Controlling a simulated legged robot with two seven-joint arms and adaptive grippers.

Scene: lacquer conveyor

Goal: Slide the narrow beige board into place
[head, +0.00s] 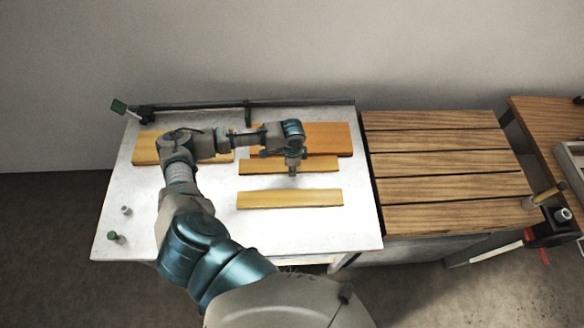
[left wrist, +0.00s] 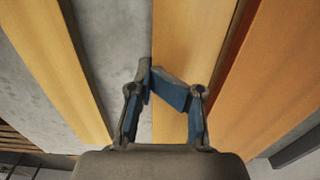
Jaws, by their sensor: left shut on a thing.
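A narrow beige-yellow board (head: 262,167) lies on the white table (head: 200,225), just in front of a wider orange board (head: 325,138). My left gripper (head: 293,172) reaches down onto the narrow board near its middle. In the left wrist view the left gripper (left wrist: 152,78) is shut at the left edge of this board (left wrist: 190,35), its fingertips close together there. The orange board (left wrist: 275,70) shows to its right, past a thin dark gap. The fingers hide part of the board. My right gripper is not in view.
Another yellow board (head: 290,199) lies apart in front, with bare table between. A further yellow board (head: 146,148) at the left is partly behind my arm. A dark rail (head: 200,106) runs along the back edge. A slatted wooden surface (head: 445,165) adjoins at the right.

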